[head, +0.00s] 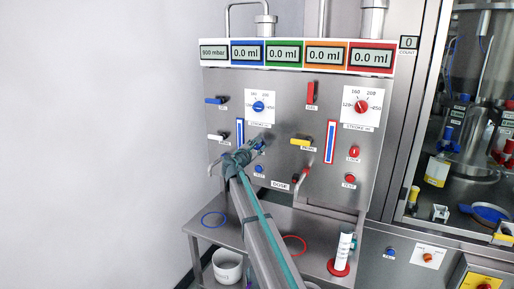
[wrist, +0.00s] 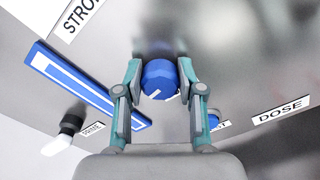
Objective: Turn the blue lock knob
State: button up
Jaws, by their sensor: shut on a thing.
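The blue lock knob (wrist: 160,80) is round with a small white mark on its face. In the wrist view it sits between the two fingers of my gripper (wrist: 160,75), which is shut on it, one finger on each side. In the head view my gripper (head: 250,150) reaches the steel panel below the blue dial, and the knob is mostly hidden there by the fingers.
The blue stroke dial (head: 258,106) and a blue-and-white strip (head: 240,132) are close above my gripper. A blue test button (head: 259,169) lies just below. The red lock knob (head: 354,152) and yellow prime lever (head: 302,141) are to the right. A steel shelf (head: 262,222) runs beneath.

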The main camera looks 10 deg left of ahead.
jog(key=shift+f, duration=0.15)
jog(key=m+b, duration=0.1)
jog(key=b, duration=0.1)
jog(key=m+b, duration=0.1)
jog(key=b, duration=0.1)
jog(key=shift+f+m, duration=0.25)
jog(key=shift+m, duration=0.05)
jog(key=m+b, duration=0.6)
jog(key=b, duration=0.3)
jog(key=shift+f, duration=0.15)
jog(key=m+b, duration=0.5)
jog(key=b, duration=0.2)
jog(key=shift+m, duration=0.4)
jog(key=m+b, duration=0.2)
jog(key=shift+b, duration=0.4)
jog(key=shift+m+b, duration=1.35)
jog(key=shift+m, duration=0.35)
jog(key=shift+r, duration=0.2)
jog(key=o, duration=1.1)
jog(key=shift+o, duration=0.2)
